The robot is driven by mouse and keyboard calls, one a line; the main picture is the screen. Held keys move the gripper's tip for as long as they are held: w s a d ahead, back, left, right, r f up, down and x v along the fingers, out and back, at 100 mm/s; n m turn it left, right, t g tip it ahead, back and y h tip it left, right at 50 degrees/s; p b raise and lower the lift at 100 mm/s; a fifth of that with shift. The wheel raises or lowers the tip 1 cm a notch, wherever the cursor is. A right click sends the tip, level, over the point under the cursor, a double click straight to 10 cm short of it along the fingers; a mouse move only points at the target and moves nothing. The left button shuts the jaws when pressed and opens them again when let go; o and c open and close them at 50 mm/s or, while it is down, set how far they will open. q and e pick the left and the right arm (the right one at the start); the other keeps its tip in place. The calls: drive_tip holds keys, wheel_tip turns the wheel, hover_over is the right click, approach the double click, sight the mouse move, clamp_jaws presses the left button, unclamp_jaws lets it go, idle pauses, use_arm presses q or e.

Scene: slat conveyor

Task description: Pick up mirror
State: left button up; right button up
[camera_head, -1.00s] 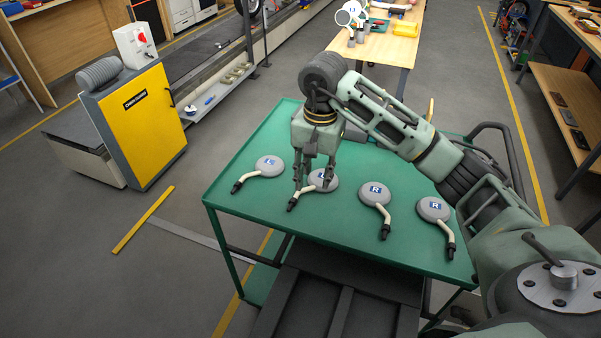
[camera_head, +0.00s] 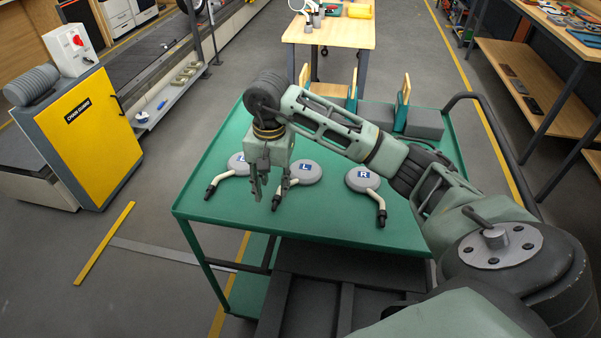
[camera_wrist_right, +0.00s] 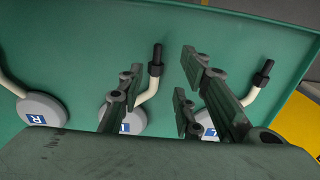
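Grey round mirrors with bent cream stems and black ends lie on the green cart top (camera_head: 222,213). One marked L (camera_head: 305,172) is in the middle, one marked R (camera_head: 362,180) is to its right, and another (camera_head: 238,166) is at the left, partly behind my gripper. My right gripper (camera_head: 270,192) points down, open and empty, beside the middle L mirror. In the right wrist view its fingers (camera_wrist_right: 160,75) stand apart, with the middle mirror's stem (camera_wrist_right: 147,90) showing between them. Contact cannot be told. My left gripper is out of view.
Wooden-and-green holders (camera_head: 403,105) and a grey box (camera_head: 425,122) stand at the cart's back right. A yellow cabinet (camera_head: 95,135) is at the left. A wooden table (camera_head: 335,34) stands behind. The cart's front left top is bare.

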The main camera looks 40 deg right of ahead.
sight(276, 201)
wheel_tip(276, 201, down, 4)
drive_tip(key=shift+s+f+p, duration=0.1)
drive_tip(key=shift+s+p, duration=0.05)
drive_tip(key=shift+p, duration=0.75)
drive_tip(key=shift+d+f, duration=0.1)
drive_tip(key=shift+f, duration=0.2)
clamp_jaws()
